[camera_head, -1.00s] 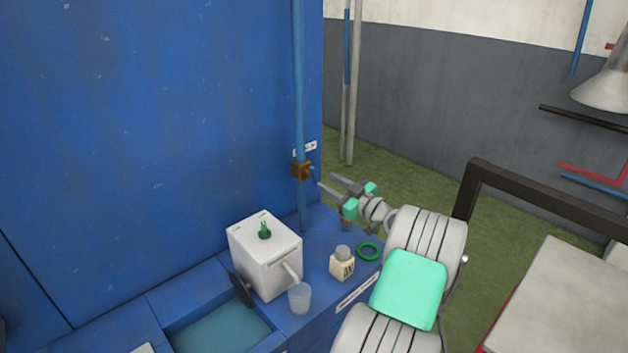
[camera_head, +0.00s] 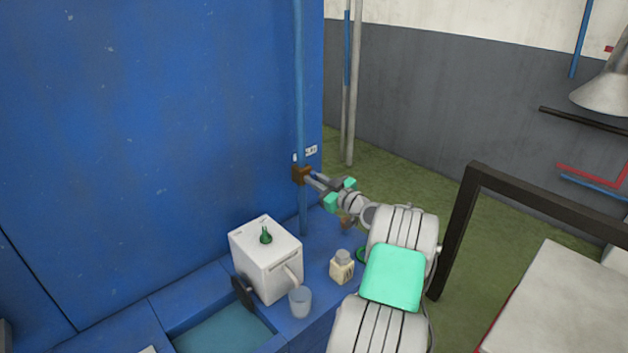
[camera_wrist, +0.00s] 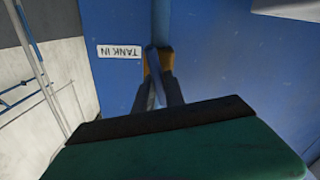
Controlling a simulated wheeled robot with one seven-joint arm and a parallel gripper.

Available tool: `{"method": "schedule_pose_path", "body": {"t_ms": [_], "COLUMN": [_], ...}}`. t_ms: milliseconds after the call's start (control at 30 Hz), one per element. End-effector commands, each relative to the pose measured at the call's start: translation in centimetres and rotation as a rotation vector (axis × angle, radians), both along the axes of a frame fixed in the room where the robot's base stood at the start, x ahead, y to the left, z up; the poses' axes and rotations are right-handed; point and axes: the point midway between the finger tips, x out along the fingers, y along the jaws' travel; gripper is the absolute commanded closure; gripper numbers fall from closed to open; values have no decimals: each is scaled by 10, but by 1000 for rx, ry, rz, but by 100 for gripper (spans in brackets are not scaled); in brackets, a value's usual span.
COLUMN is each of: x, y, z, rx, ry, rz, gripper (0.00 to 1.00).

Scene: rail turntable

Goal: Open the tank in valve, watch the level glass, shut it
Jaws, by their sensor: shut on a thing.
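The tank in valve is a brown block (camera_head: 301,174) on a blue vertical pipe (camera_head: 299,90) against the blue wall. In the wrist view, its orange-brown body (camera_wrist: 152,62) stands beside a white TANK IN label (camera_wrist: 119,52), which appears upside down. My gripper (camera_head: 312,180) reaches the valve from the right. In the wrist view, its dark fingers are shut on the valve's blue lever (camera_wrist: 155,96), which shows between them. My gripper partly hides the lever in the head view. I cannot make out a level glass in either view.
Below stand a white box (camera_head: 262,262) with a green knob, a clear cup (camera_head: 300,301), a small labelled bottle (camera_head: 342,267) and a partly hidden green ring (camera_head: 361,255). A water-filled basin (camera_head: 225,332) lies at the front. A dark frame (camera_head: 545,197) stands right of my arm.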

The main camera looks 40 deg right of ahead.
Motion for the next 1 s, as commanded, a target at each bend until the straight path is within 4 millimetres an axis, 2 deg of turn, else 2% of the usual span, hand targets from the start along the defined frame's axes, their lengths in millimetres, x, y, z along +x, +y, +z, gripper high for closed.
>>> {"method": "schedule_pose_path", "body": {"t_ms": [100, 533, 733, 1000], "x": [0, 0, 0, 0], "y": [0, 0, -2, -3], "z": [0, -3, -8, 0], "rx": [0, 16, 157, 293], "ry": [0, 0, 3, 8], "rz": [0, 0, 1, 0], "gripper": [100, 100, 100, 100]}}
